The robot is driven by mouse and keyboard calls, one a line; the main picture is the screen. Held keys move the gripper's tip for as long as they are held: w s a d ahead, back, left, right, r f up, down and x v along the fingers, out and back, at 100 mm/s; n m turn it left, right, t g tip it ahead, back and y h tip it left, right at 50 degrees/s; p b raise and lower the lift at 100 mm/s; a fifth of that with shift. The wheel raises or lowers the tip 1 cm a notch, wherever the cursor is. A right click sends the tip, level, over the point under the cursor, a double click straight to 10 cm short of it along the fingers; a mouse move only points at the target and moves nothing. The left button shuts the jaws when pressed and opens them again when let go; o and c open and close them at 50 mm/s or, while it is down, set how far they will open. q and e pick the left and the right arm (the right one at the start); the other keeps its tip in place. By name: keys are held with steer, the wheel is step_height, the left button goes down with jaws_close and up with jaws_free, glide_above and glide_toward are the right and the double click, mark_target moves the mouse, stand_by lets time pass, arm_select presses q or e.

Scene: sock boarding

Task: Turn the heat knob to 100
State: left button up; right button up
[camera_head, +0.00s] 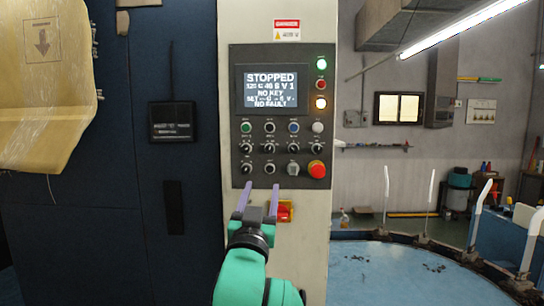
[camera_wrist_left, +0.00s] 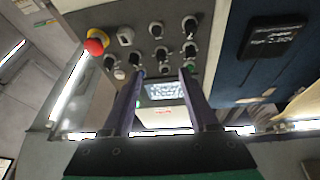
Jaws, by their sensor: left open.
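The control panel (camera_head: 235,118) has two rows of black knobs below a screen (camera_head: 270,90) that reads STOPPED, NO KEY and NO FAULT. The labels are too small to read, so I cannot tell which is the heat knob. The lower row has a left knob (camera_head: 246,168) and a second knob (camera_head: 269,168); they also show in the left wrist view as the left knob (camera_wrist_left: 190,27) and second knob (camera_wrist_left: 155,29). My left gripper (camera_head: 258,187) is open and empty, its purple fingers pointing up at the panel's lower edge. My right gripper is out of view.
A red emergency stop (camera_head: 317,169) and a grey selector (camera_head: 293,168) sit right of the lower knobs. A red-and-yellow switch (camera_head: 285,211) is just right of my gripper. A blue round table (camera_head: 385,270) stands at the right.

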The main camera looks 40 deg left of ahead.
mark_target(269, 152)
arm_select(q)
steer(key=p+x, duration=0.2)
steer(key=x, duration=0.1)
steer(key=r+p+x, duration=0.1)
steer(key=p+x, duration=0.1)
steer(key=x, duration=0.2)
steer(key=r+p+x, duration=0.1)
steer(key=p+x, duration=0.1)
steer(key=x, duration=0.2)
steer(key=shift+s+d, duration=0.1)
steer(key=shift+s, duration=0.1)
steer(key=shift+p+x, duration=0.4)
steer(key=shift+x, duration=0.7)
steer(key=shift+d, duration=0.1)
steer(key=shift+s, duration=0.15)
steer(key=shift+f, duration=0.1)
steer(key=c, duration=0.8)
jaws_close()
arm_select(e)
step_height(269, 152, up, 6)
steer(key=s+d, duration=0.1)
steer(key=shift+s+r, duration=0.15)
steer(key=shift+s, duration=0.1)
